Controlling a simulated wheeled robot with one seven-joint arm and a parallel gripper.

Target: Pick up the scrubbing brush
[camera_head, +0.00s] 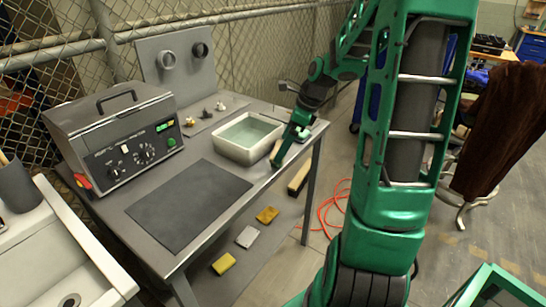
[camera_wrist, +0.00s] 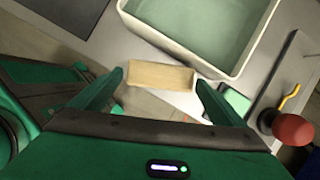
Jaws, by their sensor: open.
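A pale wooden block, which looks like the scrubbing brush (camera_wrist: 160,76), lies by the table edge beside the water tub (camera_wrist: 262,40). In the wrist view it sits between my fingertips, its long side running from one finger toward the other. My gripper (camera_wrist: 161,79) is open, with one finger at each end of the block. I cannot tell whether the fingers touch it. Its bristles are not visible. In the head view my gripper (camera_head: 279,158) is low at the table's right edge, next to the tub (camera_head: 236,154), and mostly hides the block.
A green pad (camera_wrist: 235,102) and a red knob (camera_wrist: 293,130) are close to my right finger. The grey machine (camera_head: 115,135) and dark mat (camera_head: 188,203) fill the table's left and front. Several sponges (camera_head: 267,215) lie on the lower shelf. A red cable (camera_head: 333,207) lies on the floor.

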